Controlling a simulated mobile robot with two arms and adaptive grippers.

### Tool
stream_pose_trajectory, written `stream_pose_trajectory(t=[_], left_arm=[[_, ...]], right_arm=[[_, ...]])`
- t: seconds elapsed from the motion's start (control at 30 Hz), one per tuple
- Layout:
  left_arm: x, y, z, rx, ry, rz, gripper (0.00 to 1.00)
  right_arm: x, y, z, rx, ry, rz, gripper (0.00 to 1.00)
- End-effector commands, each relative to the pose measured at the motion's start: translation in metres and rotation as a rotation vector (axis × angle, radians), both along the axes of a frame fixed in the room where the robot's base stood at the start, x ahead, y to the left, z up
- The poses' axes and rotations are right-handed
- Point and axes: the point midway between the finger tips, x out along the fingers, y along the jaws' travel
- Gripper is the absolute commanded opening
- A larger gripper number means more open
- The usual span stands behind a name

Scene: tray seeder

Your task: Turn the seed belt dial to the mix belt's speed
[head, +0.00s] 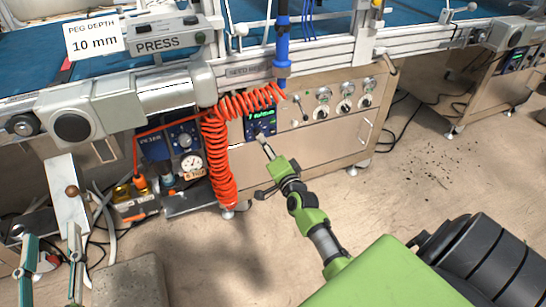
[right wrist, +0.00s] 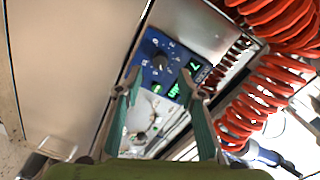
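A blue control panel (head: 260,122) with a dark dial and green lit digits is set in the front of the metal machine in the head view. In the right wrist view the dial (right wrist: 159,62) has numerals around it, and green displays (right wrist: 194,67) sit beside it. My right gripper (head: 265,143) is close in front of this panel. In the right wrist view its teal fingers (right wrist: 160,72) are apart, on either side of the dial; whether they touch it cannot be told. My left gripper (head: 50,248) is open and empty at the lower left. The display readings are too small to read surely.
A coiled orange hose (head: 217,150) hangs just left of the panel. Further left are another blue unit (head: 182,138) and a pressure gauge (head: 191,165). Several round knobs (head: 346,106) are to the right. Another lit panel (head: 515,60) is at the far right. The floor in front is mostly clear.

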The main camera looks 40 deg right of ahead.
Motion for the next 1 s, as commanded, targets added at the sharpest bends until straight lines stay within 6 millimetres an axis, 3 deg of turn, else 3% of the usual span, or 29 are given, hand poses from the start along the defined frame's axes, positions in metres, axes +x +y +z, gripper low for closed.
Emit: stream_pose_trajectory(t=[0.2,0.4,1.0], left_arm=[[0.000,0.000,0.000,0.000,0.000,0.001,0.40],[0.000,0.000,0.000,0.000,0.000,0.001,0.40],[0.000,0.000,0.000,0.000,0.000,0.001,0.40]], right_arm=[[-0.042,0.010,0.001,-0.001,0.002,-0.001,0.36],[-0.060,0.015,0.003,-0.001,0.001,0.000,0.36],[-0.062,0.016,0.004,-0.003,0.000,0.001,0.36]])
